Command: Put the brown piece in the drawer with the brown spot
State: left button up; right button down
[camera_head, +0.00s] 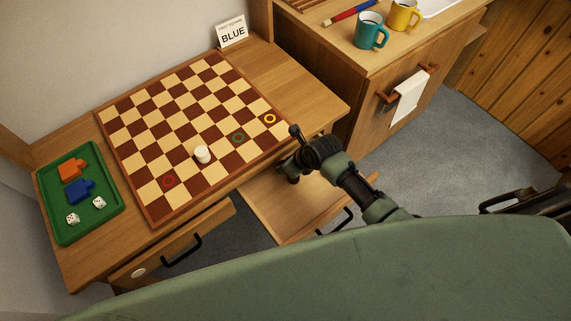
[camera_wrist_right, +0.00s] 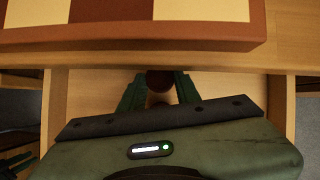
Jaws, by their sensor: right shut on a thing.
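My right gripper (camera_head: 290,168) is over the open right drawer (camera_head: 275,205), close to the desk's front edge. In the right wrist view, its green fingers (camera_wrist_right: 159,98) are shut on a dark brown piece (camera_wrist_right: 160,78), with the drawer's floor and side walls around it. Whether the piece touches the drawer floor I cannot tell. Any spot on this drawer's front is hidden. The left drawer (camera_head: 180,240) is partly open and has a pale spot (camera_head: 138,272) on its front.
The chequered board (camera_head: 146,219) lies on the desk with a white piece (camera_head: 202,154) and coloured rings. A green tray (camera_head: 62,232) with orange and blue pieces and dice is at left. A cabinet with mugs (camera_head: 371,31) stands at right. A sign reads BLUE (camera_head: 232,33).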

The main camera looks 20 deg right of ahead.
jog(key=shift+w+f, duration=0.45)
jog(key=shift+f, duration=0.05)
jog(key=shift+s, duration=0.1)
jog(key=c, duration=1)
grip_release()
jog(key=shift+r, duration=0.1)
jog(key=p+v, duration=0.2)
jog(key=v, duration=1)
jog(key=shift+p, duration=0.35)
